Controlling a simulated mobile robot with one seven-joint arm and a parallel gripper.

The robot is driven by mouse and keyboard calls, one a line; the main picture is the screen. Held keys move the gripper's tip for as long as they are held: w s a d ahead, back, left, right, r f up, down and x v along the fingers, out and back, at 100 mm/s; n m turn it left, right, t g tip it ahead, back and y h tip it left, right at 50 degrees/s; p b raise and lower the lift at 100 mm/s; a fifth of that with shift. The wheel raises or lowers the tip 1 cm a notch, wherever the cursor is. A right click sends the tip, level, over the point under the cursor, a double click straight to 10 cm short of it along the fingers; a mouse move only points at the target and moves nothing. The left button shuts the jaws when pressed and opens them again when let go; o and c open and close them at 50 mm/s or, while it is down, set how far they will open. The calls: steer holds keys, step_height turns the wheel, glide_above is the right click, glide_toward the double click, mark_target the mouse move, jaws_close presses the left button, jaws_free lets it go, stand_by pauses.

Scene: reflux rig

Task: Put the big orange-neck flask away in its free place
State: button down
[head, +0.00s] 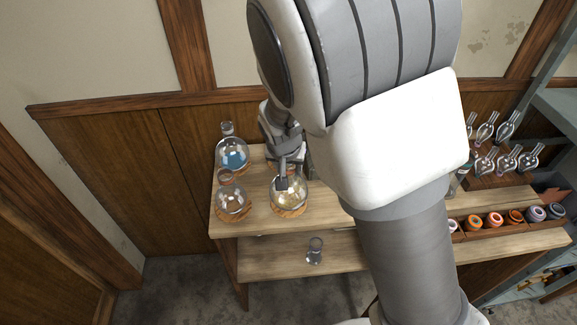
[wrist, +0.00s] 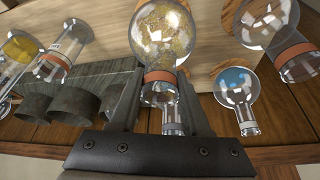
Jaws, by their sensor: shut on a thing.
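My gripper (head: 284,178) is shut on the orange neck band of a big round flask (head: 291,193). In the wrist view my gripper (wrist: 160,76) has a finger on each side of the neck, and the flask's round body (wrist: 166,32) looks yellowish and speckled. The flask is upright at a cork ring (head: 291,212) on the wooden table; whether it touches the ring I cannot tell. A clear orange-neck flask (head: 233,203) stands on a cork ring to its left; it also shows in the wrist view (wrist: 275,30).
A blue-liquid flask (head: 232,154) with a grey neck band stands behind the clear one. A small vessel (head: 314,251) stands on the lower shelf. At right are racked glass pieces (head: 490,160) and a row of coloured rings (head: 494,220). Dark round holders (wrist: 70,118) show in the wrist view.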

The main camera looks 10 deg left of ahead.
steer(key=shift+c, duration=1.4)
jaws_free()
steer(key=shift+r, duration=0.15)
steer(key=p+v, duration=0.2)
steer(key=v, duration=1.5)
